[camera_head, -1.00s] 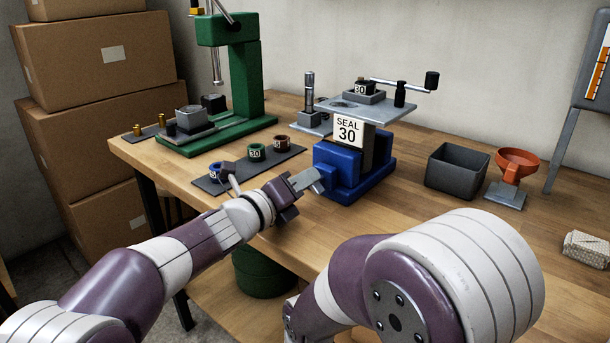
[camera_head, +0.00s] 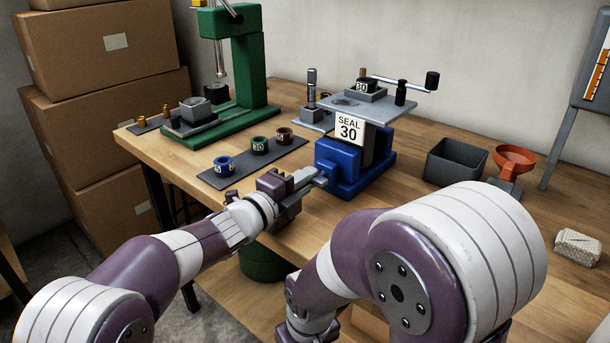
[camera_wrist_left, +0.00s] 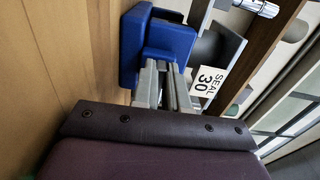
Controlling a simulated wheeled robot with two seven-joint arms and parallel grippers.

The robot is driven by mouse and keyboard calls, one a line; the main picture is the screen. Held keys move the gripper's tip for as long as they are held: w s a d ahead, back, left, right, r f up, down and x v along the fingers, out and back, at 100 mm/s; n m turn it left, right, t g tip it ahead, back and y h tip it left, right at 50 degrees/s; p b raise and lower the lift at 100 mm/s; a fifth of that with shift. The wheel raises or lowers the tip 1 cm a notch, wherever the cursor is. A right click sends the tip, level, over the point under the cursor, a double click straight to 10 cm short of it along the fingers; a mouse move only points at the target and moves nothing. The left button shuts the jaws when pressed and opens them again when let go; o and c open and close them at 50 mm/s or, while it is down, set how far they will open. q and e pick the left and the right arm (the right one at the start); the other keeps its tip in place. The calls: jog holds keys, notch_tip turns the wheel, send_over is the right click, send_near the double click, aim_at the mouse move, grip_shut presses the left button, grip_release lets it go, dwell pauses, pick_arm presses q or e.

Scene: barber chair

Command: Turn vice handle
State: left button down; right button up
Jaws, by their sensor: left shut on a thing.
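The blue vice (camera_head: 338,166) stands at the front edge of the wooden bench, with a grey plate and a "SEAL 30" card above it. My left gripper (camera_head: 316,178) is at the vice's front left side, its grey fingers shut on the vice handle. The handle is mostly hidden by the fingers. In the left wrist view the gripper (camera_wrist_left: 162,70) reaches up to the blue vice body (camera_wrist_left: 170,38), fingertips right at its front. My right arm shows in the head view, but its gripper is out of sight.
A dark mat (camera_head: 238,172) with three rings lies left of the vice. A green press (camera_head: 246,75) stands behind it. A grey bin (camera_head: 455,163) and an orange funnel (camera_head: 514,158) stand to the right. A crank arm (camera_head: 400,82) sticks out above the plate.

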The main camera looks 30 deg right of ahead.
pick_arm(q)
jog(key=shift+f+n, duration=0.1)
jog(key=shift+n, duration=0.2)
jog(key=c, duration=1.2)
grip_release()
jog(key=shift+o, duration=0.2)
jog(key=shift+a, duration=0.1)
jog(key=v, duration=1.2)
jog(key=shift+a+p, duration=0.3)
jog(key=shift+s, duration=0.15)
